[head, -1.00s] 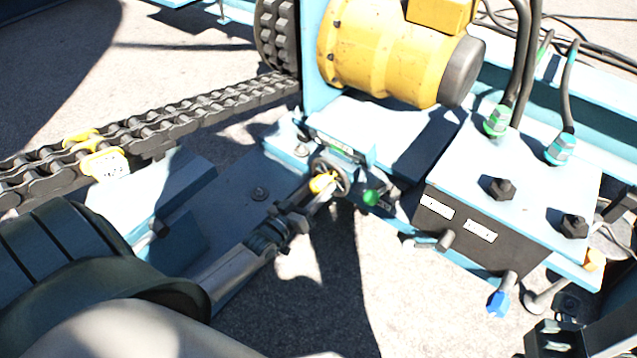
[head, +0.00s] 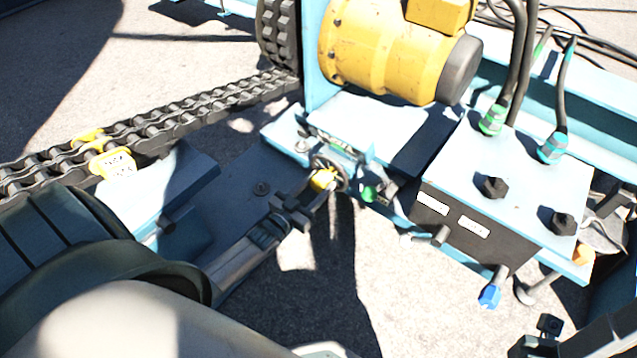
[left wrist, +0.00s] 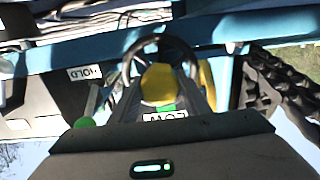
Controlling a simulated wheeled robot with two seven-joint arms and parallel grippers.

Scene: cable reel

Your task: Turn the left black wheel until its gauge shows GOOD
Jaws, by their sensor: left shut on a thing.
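The left black wheel (head: 343,179) is a small spoked ring with a yellow hub (head: 322,179), below a small gauge strip (head: 338,147) on the blue frame. The strip is too small to read in the head view. My left gripper (head: 319,188) reaches in from the lower left and is shut on the wheel at its yellow hub. The left wrist view shows the black rim (left wrist: 160,42) behind the hub (left wrist: 158,86), between my fingers. An upside-down label (left wrist: 165,117) there seems to read LOW, with green beside it. My right gripper (head: 545,338) shows partly at the lower right, jaws unclear.
A green knob (head: 369,193) sits just right of the wheel. A box (head: 510,170) with black knobs and hoses stands further right. A yellow motor (head: 385,50) is above, and a heavy chain (head: 190,118) runs at left. A HOLD label (left wrist: 85,73) shows in the left wrist view.

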